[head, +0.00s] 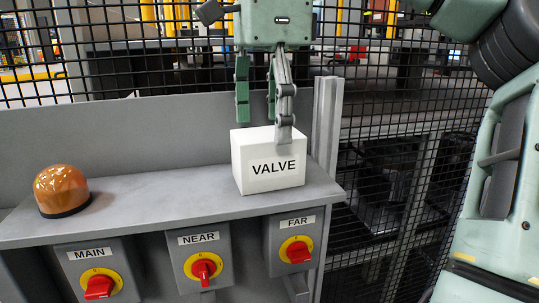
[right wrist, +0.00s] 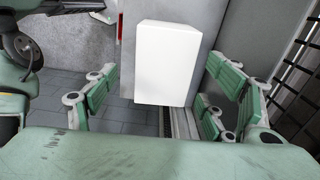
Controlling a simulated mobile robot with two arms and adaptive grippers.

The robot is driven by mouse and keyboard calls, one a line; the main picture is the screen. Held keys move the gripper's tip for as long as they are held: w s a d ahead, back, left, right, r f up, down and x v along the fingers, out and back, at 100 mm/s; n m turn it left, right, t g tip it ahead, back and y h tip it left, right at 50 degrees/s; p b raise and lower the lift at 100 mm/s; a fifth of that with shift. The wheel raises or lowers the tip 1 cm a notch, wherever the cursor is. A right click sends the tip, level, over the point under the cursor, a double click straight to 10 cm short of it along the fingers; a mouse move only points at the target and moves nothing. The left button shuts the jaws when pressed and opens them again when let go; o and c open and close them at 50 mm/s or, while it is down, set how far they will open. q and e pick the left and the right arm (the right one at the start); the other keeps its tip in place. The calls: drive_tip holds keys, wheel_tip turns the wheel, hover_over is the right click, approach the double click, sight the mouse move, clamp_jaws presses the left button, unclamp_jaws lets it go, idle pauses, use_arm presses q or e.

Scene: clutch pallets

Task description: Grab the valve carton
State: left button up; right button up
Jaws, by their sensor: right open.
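The valve carton (head: 269,166) is a small white box with the word VALVE on its front. It stands upright at the right end of a grey shelf (head: 150,213). My right gripper (head: 262,133) is above the carton in the head view, pointing down, with its fingers apart. One finger overlaps the carton's top in the picture; I cannot tell whether it touches. In the right wrist view the white carton (right wrist: 168,65) lies between the two open fingers, with gaps on both sides. My left gripper is not in view.
An orange beacon (head: 61,190) stands at the shelf's left end. Red rotary switches marked MAIN (head: 99,286), NEAR (head: 204,268) and FAR (head: 297,251) are below the shelf's front edge. A grey post (head: 326,125) and black mesh fence (head: 400,150) are close to the carton's right.

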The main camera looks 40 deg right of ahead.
sight(267, 133)
drive_tip(key=f, duration=0.2)
drive_tip(key=w+f+p, duration=0.1)
drive_tip(key=f, duration=0.1)
drive_tip(key=shift+f, duration=0.1)
drive_tip(key=shift+s+f, duration=0.2)
drive_tip(key=shift+c, duration=0.4)
drive_tip(key=c, duration=1.1)
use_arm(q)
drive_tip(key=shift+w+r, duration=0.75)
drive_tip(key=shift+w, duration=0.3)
use_arm(e)
drive_tip(key=c, duration=0.3)
drive_tip(key=shift+c, duration=0.2)
